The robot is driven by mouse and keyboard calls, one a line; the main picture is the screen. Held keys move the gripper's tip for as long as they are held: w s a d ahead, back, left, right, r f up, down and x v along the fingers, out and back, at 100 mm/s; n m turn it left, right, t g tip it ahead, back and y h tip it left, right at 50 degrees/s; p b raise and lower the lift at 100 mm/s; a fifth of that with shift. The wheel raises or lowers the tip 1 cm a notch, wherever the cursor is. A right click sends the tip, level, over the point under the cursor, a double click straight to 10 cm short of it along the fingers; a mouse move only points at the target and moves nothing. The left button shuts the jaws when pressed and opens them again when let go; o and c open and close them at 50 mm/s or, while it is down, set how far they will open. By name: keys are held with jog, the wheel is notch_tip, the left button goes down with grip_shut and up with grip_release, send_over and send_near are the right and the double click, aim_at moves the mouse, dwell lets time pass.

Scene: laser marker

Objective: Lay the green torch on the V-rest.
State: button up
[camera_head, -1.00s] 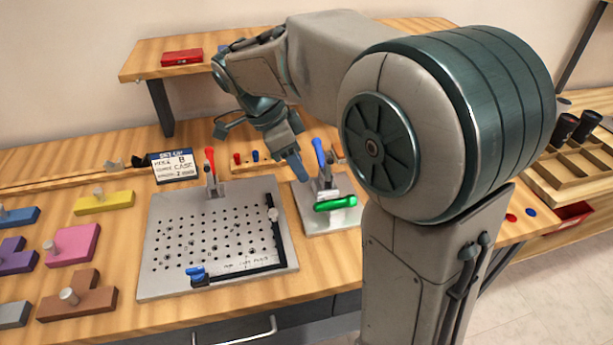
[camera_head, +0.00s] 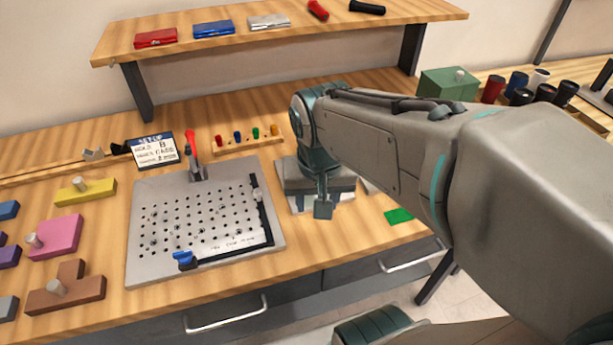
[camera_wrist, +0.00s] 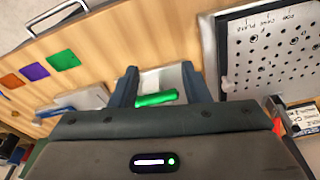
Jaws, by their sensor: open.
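The green torch (camera_wrist: 157,98) lies across a pale block in the wrist view, which seems to be the V-rest (camera_wrist: 150,80); the V shape is not clear. My gripper (camera_wrist: 159,72) is open, with one finger on each side of the torch. I cannot tell whether either finger touches it. In the head view my gripper (camera_head: 323,208) points down over the small grey plate (camera_head: 300,203) right of the hole plate. The torch and the rest are hidden there behind my arm.
The hole plate (camera_head: 160,260) with a red-handled clamp (camera_head: 191,145) stands close on the left. A rack of small coloured pegs (camera_head: 247,140) is behind. A flat green patch (camera_head: 398,216) lies on the table at right. A shelf (camera_head: 240,45) runs along the back.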

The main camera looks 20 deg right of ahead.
jog(key=s+n, duration=0.1)
jog(key=s+f+n, duration=0.1)
jog(key=shift+d+f+n+t, duration=0.1)
jog(key=shift+f+n+t, duration=0.1)
jog(key=shift+n+t, duration=0.1)
dwell(1.2)
jog(key=p+v, duration=0.2)
jog(key=w+p+v, duration=0.1)
jog(key=p+v, duration=0.1)
jog(key=shift+d+r, duration=0.1)
jog(key=shift+r, duration=0.1)
jog(key=shift+c, duration=0.3)
dwell(0.6)
